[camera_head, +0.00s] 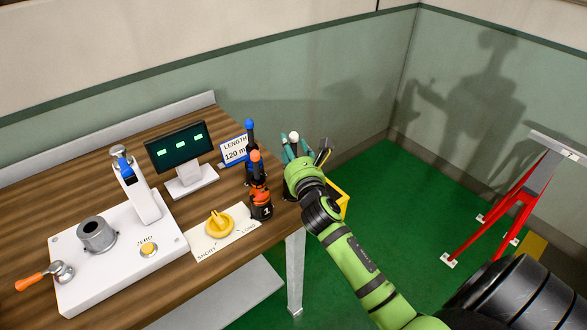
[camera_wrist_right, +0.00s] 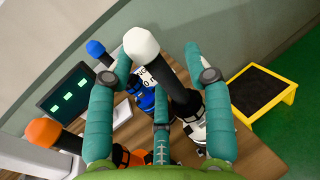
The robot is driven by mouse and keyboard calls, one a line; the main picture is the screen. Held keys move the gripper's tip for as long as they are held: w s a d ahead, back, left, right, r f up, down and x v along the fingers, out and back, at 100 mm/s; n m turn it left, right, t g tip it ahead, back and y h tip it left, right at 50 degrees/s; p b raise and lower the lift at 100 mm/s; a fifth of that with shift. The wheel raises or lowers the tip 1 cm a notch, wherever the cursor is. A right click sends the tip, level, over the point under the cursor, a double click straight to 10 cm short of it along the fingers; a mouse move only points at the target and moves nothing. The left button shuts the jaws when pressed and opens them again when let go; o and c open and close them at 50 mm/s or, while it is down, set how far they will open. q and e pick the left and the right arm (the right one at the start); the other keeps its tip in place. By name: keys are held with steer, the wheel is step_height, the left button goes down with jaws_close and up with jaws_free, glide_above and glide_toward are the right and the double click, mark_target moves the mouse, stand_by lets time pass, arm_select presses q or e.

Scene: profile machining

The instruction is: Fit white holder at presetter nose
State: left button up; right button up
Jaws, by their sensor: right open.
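The white holder has a white ball tip (camera_wrist_right: 141,45), a black shank and a white base. It stands at the table's right end, and its tip shows in the head view (camera_head: 294,136). My right gripper (camera_wrist_right: 160,85) is open, its teal fingers spread on either side of the holder's shank. I cannot tell whether they touch it. In the head view the gripper (camera_head: 298,150) hides most of the holder. The presetter (camera_head: 100,275) is a white base with a column and a grey, hollow round nose (camera_head: 96,235), which looks empty. My left gripper is out of view.
An orange-tipped holder (camera_head: 260,195) and a blue-tipped one (camera_head: 249,130) stand close beside the gripper. A display (camera_head: 180,147), a yellow knob (camera_head: 219,223) and an orange-handled lever (camera_head: 35,282) are on or by the presetter side. A yellow-framed step (camera_wrist_right: 262,90) is beyond the table.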

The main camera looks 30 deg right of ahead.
steer(key=shift+w, duration=0.2)
jaws_close()
steer(key=shift+r, duration=0.1)
